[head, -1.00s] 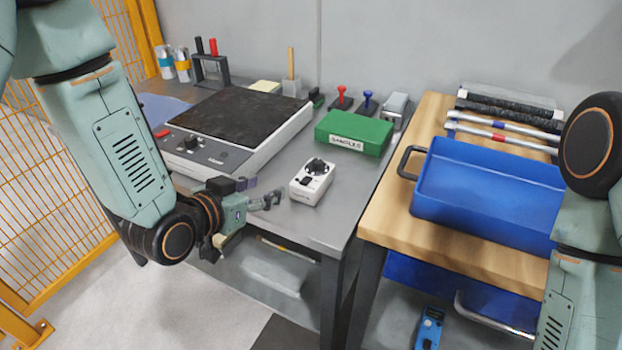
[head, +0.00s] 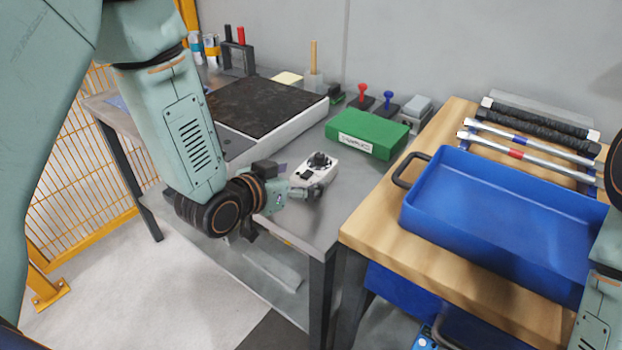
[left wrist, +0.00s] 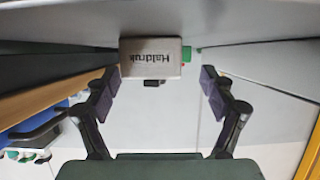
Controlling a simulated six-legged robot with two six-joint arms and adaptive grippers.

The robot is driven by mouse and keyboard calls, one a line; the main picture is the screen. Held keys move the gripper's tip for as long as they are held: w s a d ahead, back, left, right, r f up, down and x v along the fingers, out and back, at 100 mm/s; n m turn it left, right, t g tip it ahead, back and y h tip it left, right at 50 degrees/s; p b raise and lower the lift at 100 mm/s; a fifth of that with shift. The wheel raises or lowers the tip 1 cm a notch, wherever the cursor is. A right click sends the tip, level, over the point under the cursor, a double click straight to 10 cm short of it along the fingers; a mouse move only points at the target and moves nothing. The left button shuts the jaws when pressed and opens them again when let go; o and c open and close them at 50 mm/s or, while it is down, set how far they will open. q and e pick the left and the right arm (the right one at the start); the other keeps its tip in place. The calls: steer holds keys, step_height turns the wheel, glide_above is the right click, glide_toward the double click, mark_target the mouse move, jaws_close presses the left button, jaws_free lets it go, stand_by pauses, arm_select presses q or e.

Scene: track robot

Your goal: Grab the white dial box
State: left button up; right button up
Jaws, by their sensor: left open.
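The white dial box (head: 319,166) with a black dial on top sits on the grey bench near its front edge. My left gripper (head: 308,191) is in front of the box in the head view and covers part of its front. In the left wrist view the box (left wrist: 151,57) shows upside-down lettering on its face and lies ahead, between the lines of the two fingers. The left gripper (left wrist: 158,90) is open and empty there. Whether a finger touches the box cannot be told. My right gripper is out of view.
A dark-topped device (head: 262,108) stands left of the box. A green box (head: 368,133) stands behind to the right, with stamps (head: 387,100) beyond it. A wooden table (head: 370,222) with a blue tray (head: 500,215) adjoins on the right. Bare bench lies right of the box.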

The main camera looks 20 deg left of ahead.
arm_select(q)
steer(key=x, duration=0.1)
steer(key=b+x, duration=0.1)
steer(key=x, duration=0.1)
steer(key=shift+w+d+f, duration=0.1)
steer(key=shift+d+f, duration=0.05)
steer(key=shift+d, duration=0.2)
steer(key=shift+w+a+f, duration=0.15)
steer(key=shift+a, duration=0.15)
steer(key=shift+d+r, duration=0.2)
steer(key=shift+d, duration=0.15)
steer(key=shift+c, duration=1.2)
steer(key=shift+a+f, duration=0.15)
steer(key=shift+a, duration=0.1)
steer(key=c, duration=0.4)
steer(key=shift+d, duration=0.2)
steer(key=c, duration=0.5)
steer(key=shift+a, duration=0.1)
steer(key=shift+c, duration=1.4)
